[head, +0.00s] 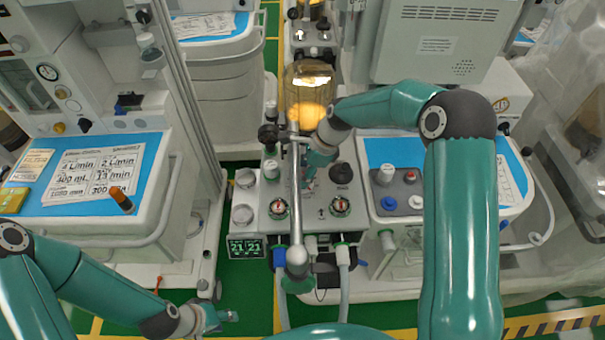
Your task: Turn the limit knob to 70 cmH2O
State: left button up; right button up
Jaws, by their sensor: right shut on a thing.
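The grey machine panel (258,205) stands in the middle of the head view. My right gripper (308,181) reaches down onto this panel from the upper right. It is shut on a small part there, at the place of the limit knob. The gripper and the metal post hide the knob, so its pointer and scale cannot be read. My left gripper (228,316) hangs low at the bottom left, over the green floor and away from the panel. Its fingers are too small to tell open from shut.
A metal post with a ball end (297,256) rises close beside my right gripper. An amber canister (309,92) stands behind. Carts with blue mats (150,146) flank the panel.

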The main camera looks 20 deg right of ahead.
jog(key=shift+w, duration=0.15)
jog(key=o, duration=1.1)
jog(key=shift+o, duration=0.2)
jog(key=v, duration=1.2)
jog(key=shift+f, duration=0.1)
